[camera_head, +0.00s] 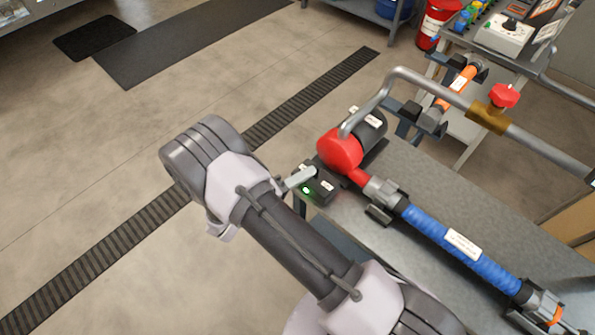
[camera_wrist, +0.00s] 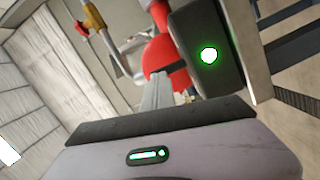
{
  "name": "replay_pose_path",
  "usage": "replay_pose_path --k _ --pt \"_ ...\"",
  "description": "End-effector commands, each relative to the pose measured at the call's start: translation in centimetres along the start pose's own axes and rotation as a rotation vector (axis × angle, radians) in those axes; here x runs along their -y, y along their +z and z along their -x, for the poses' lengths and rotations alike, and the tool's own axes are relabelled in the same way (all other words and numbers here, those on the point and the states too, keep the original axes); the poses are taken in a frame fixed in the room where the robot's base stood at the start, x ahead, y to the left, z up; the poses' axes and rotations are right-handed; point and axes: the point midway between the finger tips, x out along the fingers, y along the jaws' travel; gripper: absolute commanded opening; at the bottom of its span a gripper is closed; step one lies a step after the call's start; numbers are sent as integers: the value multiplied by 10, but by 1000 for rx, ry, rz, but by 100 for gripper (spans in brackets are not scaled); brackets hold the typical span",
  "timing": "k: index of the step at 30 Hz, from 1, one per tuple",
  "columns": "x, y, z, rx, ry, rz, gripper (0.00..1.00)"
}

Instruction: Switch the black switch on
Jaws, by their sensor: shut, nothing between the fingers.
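The black switch box (camera_head: 322,189) sits at the near left edge of the grey bench, beside the red and black pump (camera_head: 341,150). A green light on the box glows. In the wrist view the black box (camera_wrist: 203,50) fills the upper right, its round green light lit and facing me. My gripper (camera_head: 309,173) is shut and empty, its narrow grey tips at the box's upper side. In the wrist view my gripper (camera_wrist: 158,76) points toward the red pump, left of the box. I cannot tell whether the tips touch the box. The switch lever itself is not clearly visible.
A blue hose (camera_head: 460,244) runs along the bench (camera_head: 425,180) to the right. A bent grey pipe (camera_head: 445,93) with a red-handled valve (camera_head: 504,96) rises above it. A white box with a black knob (camera_head: 503,38) stands behind. Open floor lies to the left.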

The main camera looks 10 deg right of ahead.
Motion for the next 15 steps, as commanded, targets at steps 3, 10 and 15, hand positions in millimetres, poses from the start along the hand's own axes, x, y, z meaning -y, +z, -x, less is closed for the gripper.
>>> replay_pose_path --k 3,10,15 --pt "0 0 0 0 -3 -16 0" --pt "0 0 0 0 -10 -48 0" --pt "0 0 0 0 -14 -69 0"
